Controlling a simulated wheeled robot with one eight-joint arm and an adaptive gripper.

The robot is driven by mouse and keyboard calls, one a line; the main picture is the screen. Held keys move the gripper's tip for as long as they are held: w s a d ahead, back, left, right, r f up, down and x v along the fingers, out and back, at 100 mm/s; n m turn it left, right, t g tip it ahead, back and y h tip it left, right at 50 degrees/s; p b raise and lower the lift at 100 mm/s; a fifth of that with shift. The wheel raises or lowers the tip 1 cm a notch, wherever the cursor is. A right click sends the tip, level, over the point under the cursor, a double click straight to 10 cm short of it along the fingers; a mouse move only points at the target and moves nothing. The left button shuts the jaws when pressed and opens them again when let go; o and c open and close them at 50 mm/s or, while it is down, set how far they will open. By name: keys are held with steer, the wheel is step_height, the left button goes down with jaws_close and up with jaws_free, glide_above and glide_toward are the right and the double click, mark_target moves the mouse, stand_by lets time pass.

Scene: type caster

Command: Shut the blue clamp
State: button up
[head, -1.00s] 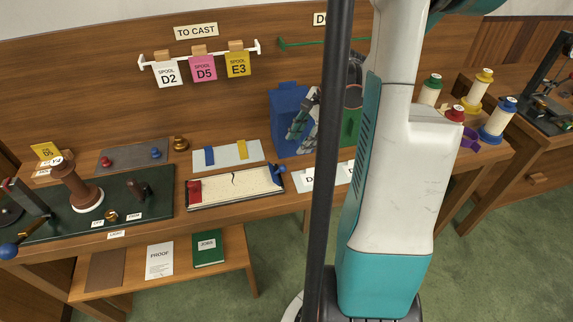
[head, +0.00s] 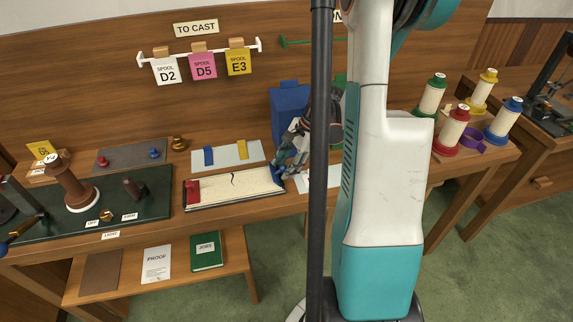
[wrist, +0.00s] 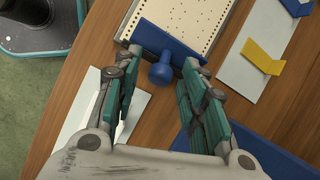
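The blue clamp (wrist: 158,42) is a blue bar with a round knob (wrist: 161,74) across one end of a cream perforated board. The board (head: 232,187) lies on the bench in the head view. My gripper (wrist: 162,58) is open in the wrist view, its teal fingers on either side of the knob, with a visible gap on both sides.
A red block (head: 193,190) is at the board's left end. A pale plate with blue and yellow strips (head: 241,150) lies behind it, and a blue box (head: 289,105) stands near my gripper. Several thread spools (head: 451,130) stand right. A white card (wrist: 90,115) lies beside the clamp.

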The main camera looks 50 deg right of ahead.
mark_target(275, 172)
jaws_close()
steer(key=shift+w+a+r+g+h+p, duration=0.3)
steer(key=shift+a+g+h+p, duration=0.15)
steer(key=shift+h, duration=0.45)
steer(key=shift+w+a+g+h, duration=0.4)
steer(key=shift+a+g+h, duration=0.3)
steer(key=shift+h, duration=0.4)
steer(key=g+h+b, duration=0.1)
steer(key=w+a+g+h+b, duration=0.1)
steer(key=h, duration=0.1)
steer(key=shift+a+f+h, duration=0.15)
steer(key=shift+a+h, duration=0.1)
steer(key=shift+h, duration=0.05)
steer(key=shift+w+a+f+g+h+b, duration=0.1)
steer(key=shift+a+g+h+b, duration=0.1)
steer(key=shift+g+h+b, duration=0.2)
steer(key=shift+w+a+g+h+b, duration=0.15)
steer(key=shift+g+h+b, duration=0.1)
steer(key=shift+h, duration=0.25)
